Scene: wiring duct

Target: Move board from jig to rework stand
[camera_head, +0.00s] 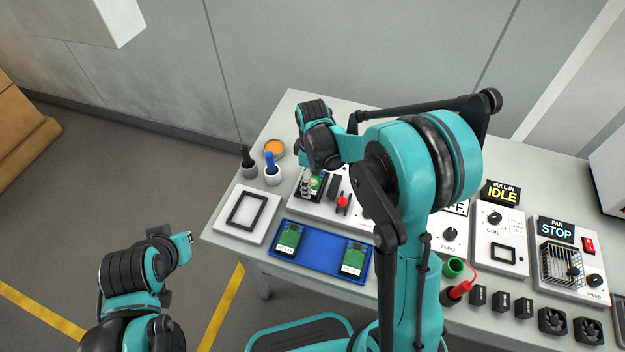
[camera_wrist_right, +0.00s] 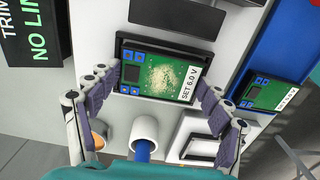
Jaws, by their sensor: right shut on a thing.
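A green board (camera_wrist_right: 160,76) with blue corner terminals, a pale speckled patch and a "SET 6.0 V" label sits in the black-framed jig (camera_wrist_right: 190,51) on a white panel. In the head view the board (camera_head: 316,184) is partly hidden. My right gripper (camera_wrist_right: 157,86) is shut on the board, a finger at each side; it also shows in the head view (camera_head: 312,188). A white plate with a raised black square frame, seemingly the rework stand (camera_head: 230,229), lies left of the jig and is empty. My left gripper (camera_head: 189,238) is off the table at lower left; its jaws are too small to judge.
A blue tray (camera_head: 320,253) with two green boards lies in front of the jig. Instrument panels and small parts fill the right side.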

